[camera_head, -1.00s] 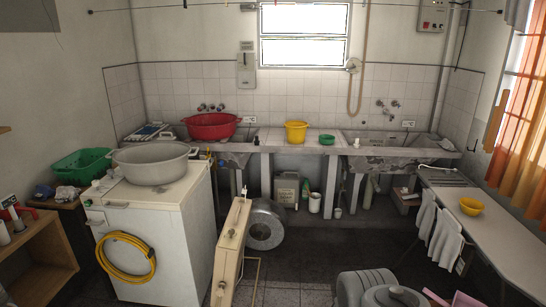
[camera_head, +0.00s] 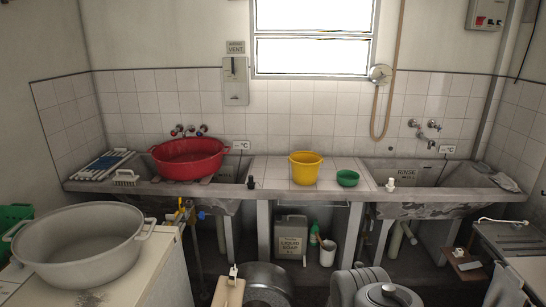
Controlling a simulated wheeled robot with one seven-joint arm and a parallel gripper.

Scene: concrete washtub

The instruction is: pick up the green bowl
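The green bowl (camera_head: 347,178) is small and round. It stands upright on the tiled middle counter (camera_head: 268,182) between the two concrete tubs, just right of a taller yellow basin (camera_head: 305,168). A narrow gap seems to part the two. Nothing hides the bowl. Grey rounded parts at the bottom right of centre look like my own arm. My gripper's fingers do not show, so I cannot see how it stands to the bowl.
A red basin (camera_head: 188,158) sits over the left tub. The right tub (camera_head: 415,172) looks empty. A grey basin (camera_head: 78,247) stands on a white cabinet at lower left. A metal drum (camera_head: 268,280) and a jerrycan (camera_head: 291,236) are below the counter. A small white item (camera_head: 391,184) is right of the bowl.

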